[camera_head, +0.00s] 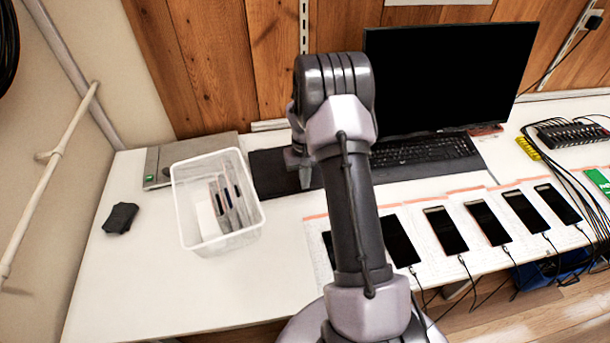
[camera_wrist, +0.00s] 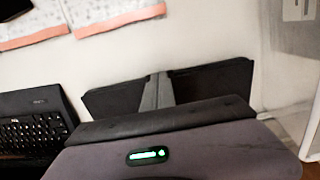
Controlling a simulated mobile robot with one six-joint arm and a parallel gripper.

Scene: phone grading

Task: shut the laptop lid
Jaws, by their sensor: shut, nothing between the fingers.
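A large black screen (camera_head: 450,80) stands upright at the back of the white desk. I cannot tell whether screen and keyboard are one laptop. A flat grey slab (camera_head: 157,165) with a green mark lies at the back left, partly behind the bin; I cannot tell what it is. My gripper (camera_head: 304,180) is over the mat, left of the keyboard. Its fingers are together and empty in the wrist view (camera_wrist: 157,90).
A clear bin (camera_head: 186,208) holding several phones stands left of my gripper. A small dark object (camera_head: 120,217) lies further left. Several phones (camera_head: 445,229) with cables lie along the front right. Black cabled hardware (camera_head: 570,134) is at the right. The front left desk is bare.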

